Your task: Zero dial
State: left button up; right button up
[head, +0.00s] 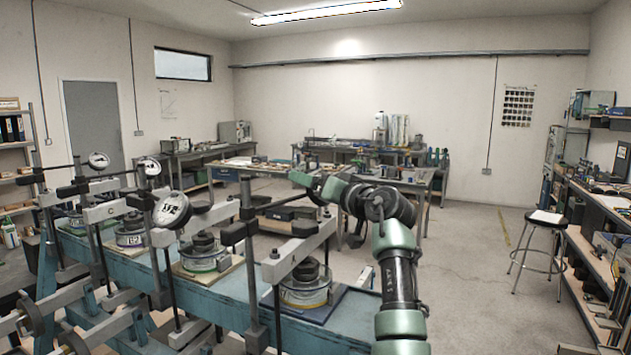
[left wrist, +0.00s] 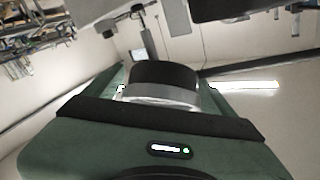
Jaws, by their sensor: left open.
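Several lever frames stand in a row on a blue bench (head: 140,262), with round white dials on the farther ones, the closest clear one being a tilted dial (head: 171,209). My left gripper (head: 313,184), green and black, is at the nearest frame (head: 290,258), marked A, above its cup. It is open. In the left wrist view, a round black and silver body (left wrist: 165,82), seemingly that frame's dial seen edge-on, shows between the green fingers. Its face and needle are hidden, and I cannot tell whether the fingers touch it. My right gripper is not in view.
Lever arms, posts and weights crowd the blue bench left of my arm. A stool (head: 540,243) stands at the right, beside a loaded shelf bench (head: 600,205). Work tables (head: 420,184) stand behind.

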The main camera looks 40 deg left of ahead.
pick_arm(q)
jog(key=shift+d+r, duration=0.1)
jog(key=shift+d, duration=0.05)
jog(key=shift+c, duration=0.6)
jog(key=c, duration=1.3)
jog(key=shift+o, duration=0.2)
jog(key=m+t+p, duration=0.1)
jog(key=m+h+p, duration=0.1)
jog(key=m+p, duration=0.1)
jog(key=m+t+h+p, duration=0.1)
jog(key=p, duration=0.1)
jog(key=shift+w+t, duration=0.25)
jog(key=shift+t, duration=0.05)
jog(key=shift+w+d+f+m+h, duration=0.1)
jog(key=shift+f+m+h, duration=0.1)
jog(key=shift+m+h, duration=0.35)
jog(key=shift+f, duration=0.1)
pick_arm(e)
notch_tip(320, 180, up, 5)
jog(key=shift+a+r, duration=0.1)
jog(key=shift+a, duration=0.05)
pick_arm(q)
jog(key=o, duration=1.4)
